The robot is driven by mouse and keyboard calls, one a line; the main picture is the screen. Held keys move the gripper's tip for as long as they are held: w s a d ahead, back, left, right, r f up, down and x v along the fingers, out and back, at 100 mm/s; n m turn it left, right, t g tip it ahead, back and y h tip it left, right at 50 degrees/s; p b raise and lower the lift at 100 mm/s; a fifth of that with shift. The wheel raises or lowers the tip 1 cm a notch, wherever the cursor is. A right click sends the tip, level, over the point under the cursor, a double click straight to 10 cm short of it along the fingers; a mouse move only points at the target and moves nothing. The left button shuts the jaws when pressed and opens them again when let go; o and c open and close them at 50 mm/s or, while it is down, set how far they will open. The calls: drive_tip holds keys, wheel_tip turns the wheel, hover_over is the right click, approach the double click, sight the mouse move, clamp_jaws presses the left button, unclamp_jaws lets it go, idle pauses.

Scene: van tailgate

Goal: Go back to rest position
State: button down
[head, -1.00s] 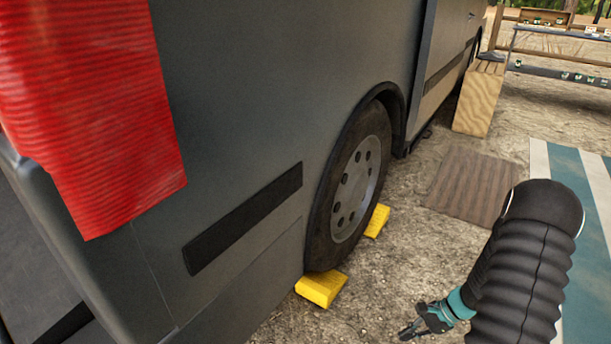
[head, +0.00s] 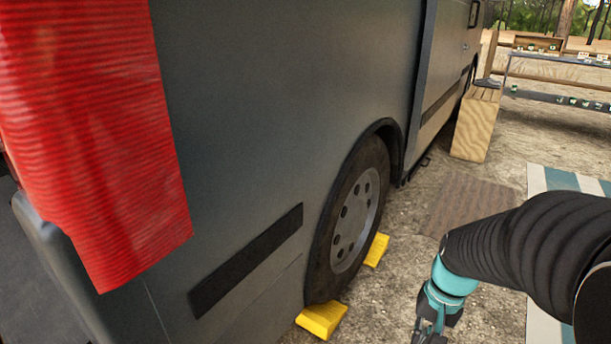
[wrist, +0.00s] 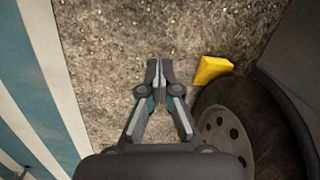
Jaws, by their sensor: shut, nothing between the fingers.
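My gripper (wrist: 159,72) is shut and empty in the wrist view, its fingertips together over bare gravel. In the head view my gripper (head: 428,334) hangs at the bottom edge, right of the van's wheel, with its tips partly cut off by the frame. It is apart from the van and the wheel chocks.
The grey van (head: 260,110) fills the left and middle, with a red cloth (head: 100,140) at its corner. Yellow chocks (head: 322,320) sit at the wheel (head: 352,220). A brown mat (head: 470,203), a wooden box (head: 474,125) and a striped rug (head: 545,180) lie beyond.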

drive_tip(key=s+a+r+n+t+p, duration=0.2)
drive_tip(key=s+a+r+t, duration=0.1)
drive_tip(key=r, duration=0.6)
drive_tip(key=s+a+r+n+t+h+p, duration=0.1)
drive_tip(key=s+a+r+n+t+p, duration=0.1)
drive_tip(key=r, duration=0.7)
drive_tip(key=shift+s+a+r+n+t, duration=0.35)
drive_tip(key=shift+s+a, duration=0.5)
drive_tip(key=shift+s, duration=0.35)
drive_tip(key=shift+f, duration=0.1)
